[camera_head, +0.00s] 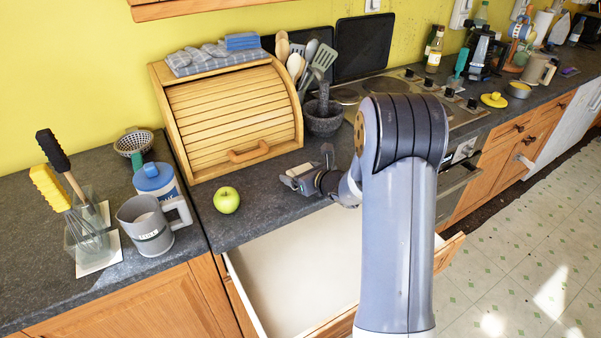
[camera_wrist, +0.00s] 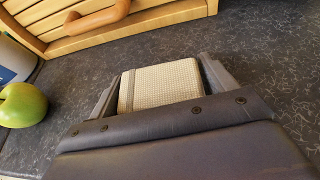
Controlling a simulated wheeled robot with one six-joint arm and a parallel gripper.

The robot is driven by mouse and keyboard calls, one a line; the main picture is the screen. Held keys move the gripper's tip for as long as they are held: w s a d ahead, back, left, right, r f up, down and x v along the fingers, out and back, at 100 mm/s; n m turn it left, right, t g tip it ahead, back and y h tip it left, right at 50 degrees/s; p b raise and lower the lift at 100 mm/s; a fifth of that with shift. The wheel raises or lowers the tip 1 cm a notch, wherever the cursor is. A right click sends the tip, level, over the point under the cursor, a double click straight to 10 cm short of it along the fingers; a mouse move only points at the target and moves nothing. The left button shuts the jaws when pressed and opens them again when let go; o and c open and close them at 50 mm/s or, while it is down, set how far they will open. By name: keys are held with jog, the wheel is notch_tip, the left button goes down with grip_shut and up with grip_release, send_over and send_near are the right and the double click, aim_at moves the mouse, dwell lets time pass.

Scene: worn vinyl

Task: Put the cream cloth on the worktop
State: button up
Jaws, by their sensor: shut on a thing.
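The cream cloth (camera_wrist: 165,84) is a small folded, woven pad between the two fingers of my gripper (camera_wrist: 160,88) in the wrist view. My gripper is shut on it. In the head view my gripper (camera_head: 300,178) is low over the dark grey worktop (camera_head: 255,218), in front of the wooden bread bin and right of the green apple. The cloth shows there only as a small pale patch (camera_head: 299,170). Speckled worktop (camera_wrist: 265,65) surrounds the cloth in the wrist view. I cannot tell whether the cloth touches it.
The roll-top bread bin (camera_head: 235,120) stands just behind my gripper. The green apple (camera_head: 227,200) and a grey measuring jug (camera_head: 147,225) are to the left. A stone mortar (camera_head: 323,120) with utensils is behind. An open, empty drawer (camera_head: 295,265) juts out below the worktop edge.

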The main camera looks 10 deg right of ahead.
jog(key=shift+f, duration=0.15)
jog(key=o, duration=0.9)
jog(key=shift+o, duration=0.2)
jog(key=shift+r, duration=0.25)
jog(key=shift+s+d, duration=0.15)
jog(key=shift+s, duration=0.15)
jog(key=b+v, duration=0.1)
jog(key=v, duration=1)
jog(key=shift+s, duration=0.2)
